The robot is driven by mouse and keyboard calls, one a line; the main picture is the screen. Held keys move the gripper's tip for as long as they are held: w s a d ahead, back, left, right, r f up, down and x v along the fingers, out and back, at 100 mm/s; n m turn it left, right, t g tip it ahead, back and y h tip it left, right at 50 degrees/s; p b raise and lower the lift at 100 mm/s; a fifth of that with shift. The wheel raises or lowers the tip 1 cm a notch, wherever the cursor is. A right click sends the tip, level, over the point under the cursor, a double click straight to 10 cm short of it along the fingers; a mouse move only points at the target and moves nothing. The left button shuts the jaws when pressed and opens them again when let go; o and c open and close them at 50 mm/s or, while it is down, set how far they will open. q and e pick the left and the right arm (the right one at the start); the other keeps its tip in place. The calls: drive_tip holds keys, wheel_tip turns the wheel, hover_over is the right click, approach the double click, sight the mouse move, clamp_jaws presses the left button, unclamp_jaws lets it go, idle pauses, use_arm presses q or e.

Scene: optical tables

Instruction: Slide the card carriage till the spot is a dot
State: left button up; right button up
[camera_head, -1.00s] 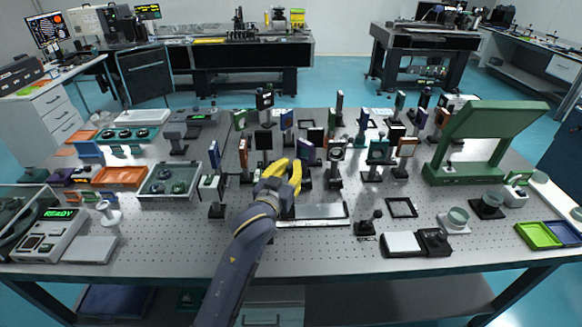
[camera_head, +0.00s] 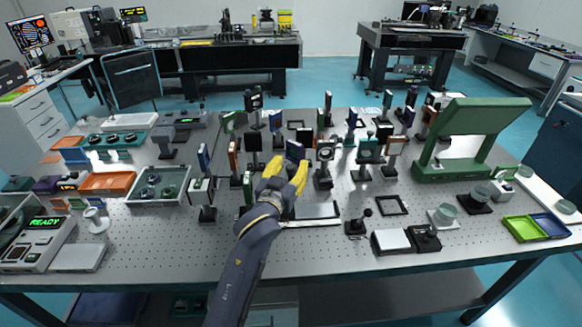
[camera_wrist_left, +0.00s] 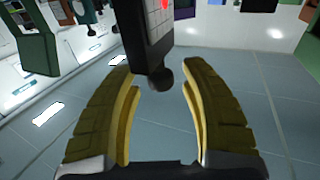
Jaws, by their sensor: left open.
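My left gripper (camera_head: 288,172) is open above the middle of the perforated table, just behind a white plate and its scale strip (camera_head: 312,222). In the left wrist view, the open gripper (camera_wrist_left: 157,80) has a dark upright holder with a round dark knob (camera_wrist_left: 162,76) between its fingertips; a gap shows on both sides. The holder carries a white gridded card (camera_wrist_left: 160,22) with a red spot (camera_wrist_left: 166,4) near the top edge of the picture. In the head view, I cannot make out the card carriage behind the gripper. My right gripper is not in view.
A small dark post (camera_head: 356,225) and an empty black frame (camera_head: 391,205) stand to the right. A large green frame (camera_head: 475,135) is farther right.

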use_arm(q)
drive_tip(key=shift+s+f, duration=0.1)
drive_tip(key=shift+f, duration=0.05)
drive_tip(key=v, duration=1.1)
drive_tip(key=shift+s+a, duration=0.2)
drive_tip(key=shift+s, duration=0.15)
